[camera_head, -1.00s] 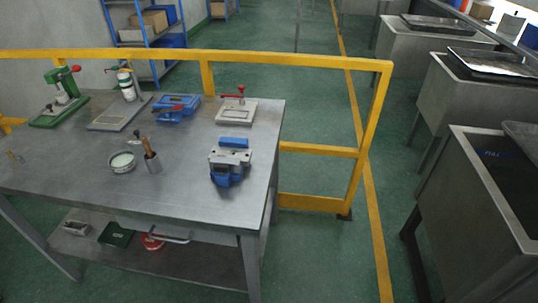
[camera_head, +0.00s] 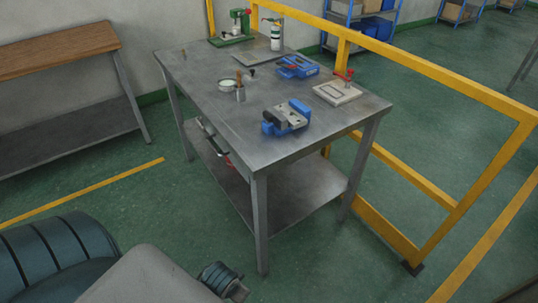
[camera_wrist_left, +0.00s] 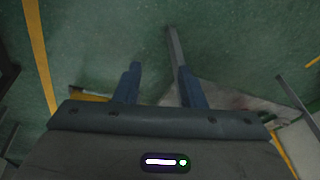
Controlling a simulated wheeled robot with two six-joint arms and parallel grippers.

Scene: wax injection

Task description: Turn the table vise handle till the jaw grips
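A blue vise with grey jaw blocks (camera_head: 287,118) sits near the front right corner of the grey metal worktable (camera_head: 215,105). A second, flatter blue vise-like tool (camera_head: 297,66) with a reddish part lies farther back. I cannot make out a handle clearly on the nearer vise, or whether its jaw touches anything. My left gripper (camera_wrist_left: 160,82) shows in the left wrist view, its two fingers apart and empty above the green floor. It is away from the vise. My right gripper is not in view.
The tabletop also holds a white-grey frame with a red clamp (camera_head: 338,92), a round dish (camera_head: 229,84), a tool cup (camera_head: 240,94) and a green press (camera_head: 234,28). A yellow rail (camera_head: 440,75) runs behind and right of the table. Floor in front is open.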

